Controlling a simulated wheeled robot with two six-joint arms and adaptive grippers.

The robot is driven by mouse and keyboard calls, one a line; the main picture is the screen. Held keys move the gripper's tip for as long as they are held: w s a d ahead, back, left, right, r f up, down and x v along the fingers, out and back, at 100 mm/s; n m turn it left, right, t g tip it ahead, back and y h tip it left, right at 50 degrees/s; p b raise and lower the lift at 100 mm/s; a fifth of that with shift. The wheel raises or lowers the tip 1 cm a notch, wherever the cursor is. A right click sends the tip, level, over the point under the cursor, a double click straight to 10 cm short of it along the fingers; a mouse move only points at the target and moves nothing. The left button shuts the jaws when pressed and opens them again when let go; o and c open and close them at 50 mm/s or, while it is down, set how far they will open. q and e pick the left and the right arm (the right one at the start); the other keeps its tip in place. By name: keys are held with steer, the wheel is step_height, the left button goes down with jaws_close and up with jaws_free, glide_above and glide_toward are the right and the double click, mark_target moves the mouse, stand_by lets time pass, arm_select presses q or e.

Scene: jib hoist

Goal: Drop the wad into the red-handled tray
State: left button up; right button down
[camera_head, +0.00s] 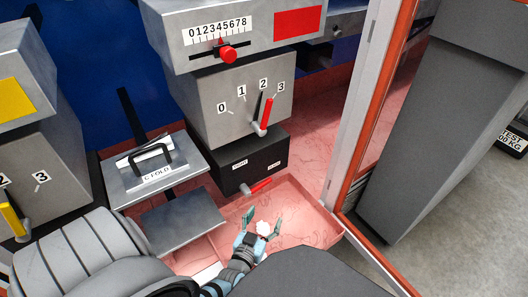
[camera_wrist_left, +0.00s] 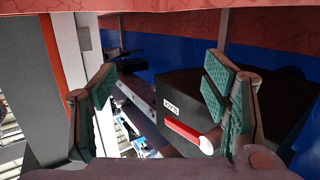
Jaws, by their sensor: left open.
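A small white crumpled wad (camera_head: 263,227) shows close to the fingertips of my left gripper (camera_head: 262,222). The gripper is open, over the pink marbled tray (camera_head: 310,203) below the red-handled unit. I cannot tell whether the wad touches a finger or rests on the tray floor. The red handle (camera_head: 257,186) sticks out from the black box (camera_head: 250,160) above the tray. In the left wrist view the left gripper (camera_wrist_left: 160,105) has its fingers wide apart, with the red handle (camera_wrist_left: 187,134) between them; I make out no wad there. My right gripper is not in view.
A grey box with a red lever (camera_head: 265,115) and dial numbers stands above the black box. A metal C-fold dispenser (camera_head: 155,175) is to the left. A white post (camera_head: 350,110) with red edging bounds the right. A large grey block (camera_head: 430,130) stands beyond it.

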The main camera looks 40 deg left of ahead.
arm_select(q)
steer(key=shift+s, duration=0.1)
steer(key=v, duration=1.1)
steer(key=shift+s, duration=0.4)
steer(key=shift+d, duration=0.1)
